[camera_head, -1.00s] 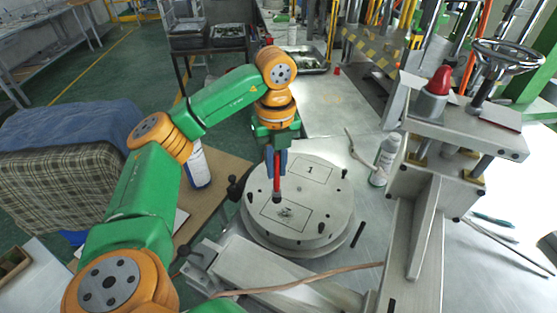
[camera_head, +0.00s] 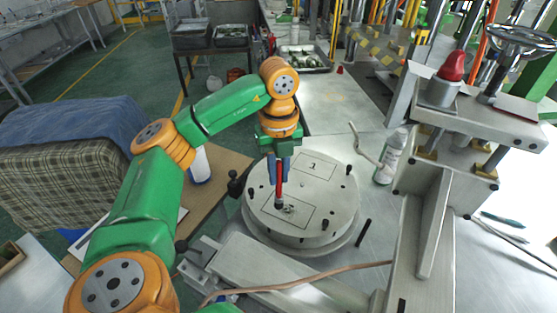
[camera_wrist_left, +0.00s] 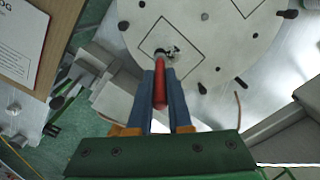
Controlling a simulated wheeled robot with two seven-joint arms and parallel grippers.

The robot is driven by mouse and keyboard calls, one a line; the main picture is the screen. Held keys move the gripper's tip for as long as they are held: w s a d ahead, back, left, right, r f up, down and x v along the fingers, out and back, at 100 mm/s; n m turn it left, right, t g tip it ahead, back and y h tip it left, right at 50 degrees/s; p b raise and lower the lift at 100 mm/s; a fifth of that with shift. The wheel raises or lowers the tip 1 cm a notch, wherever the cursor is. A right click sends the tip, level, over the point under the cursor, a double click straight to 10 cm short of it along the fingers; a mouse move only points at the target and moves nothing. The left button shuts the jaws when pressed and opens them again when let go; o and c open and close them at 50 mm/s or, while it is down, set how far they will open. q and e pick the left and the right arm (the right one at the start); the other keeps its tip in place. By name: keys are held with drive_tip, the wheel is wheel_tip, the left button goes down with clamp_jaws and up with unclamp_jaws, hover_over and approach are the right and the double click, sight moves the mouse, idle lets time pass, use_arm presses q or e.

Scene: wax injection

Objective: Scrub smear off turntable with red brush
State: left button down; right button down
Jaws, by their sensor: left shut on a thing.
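The round grey turntable (camera_head: 325,185) stands on the metal table, with outlined rectangles and several dark pins on top. My left gripper (camera_head: 279,170) is shut on the red brush (camera_head: 279,188), which points down over the near rectangle. In the left wrist view, the red brush (camera_wrist_left: 160,82) sits between the blue fingers of the left gripper (camera_wrist_left: 160,95). Its tip is at or just above the dark smear (camera_wrist_left: 172,50) inside the outline; contact is hard to tell. The smear also shows beside the tip in the head view (camera_head: 290,209). My right gripper is not in view.
A metal machine frame with a red knob (camera_head: 452,67) and a handwheel (camera_head: 520,41) rises right of the turntable. A white bottle (camera_head: 390,158) stands between them. A brown cable (camera_head: 330,275) crosses the near side. A tray (camera_head: 302,59) lies at the back.

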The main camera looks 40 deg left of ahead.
use_arm(q)
drive_tip(key=shift+f+b, duration=0.65)
drive_tip(key=shift+f, duration=0.3)
drive_tip(key=d+p, duration=0.1)
drive_tip(key=d, duration=0.3)
drive_tip(key=shift+a, duration=2.05)
wheel_tip(320, 180, up, 6)
drive_tip(key=p, duration=0.5)
drive_tip(key=shift+r, duration=0.2)
drive_tip(key=shift+f, duration=0.15)
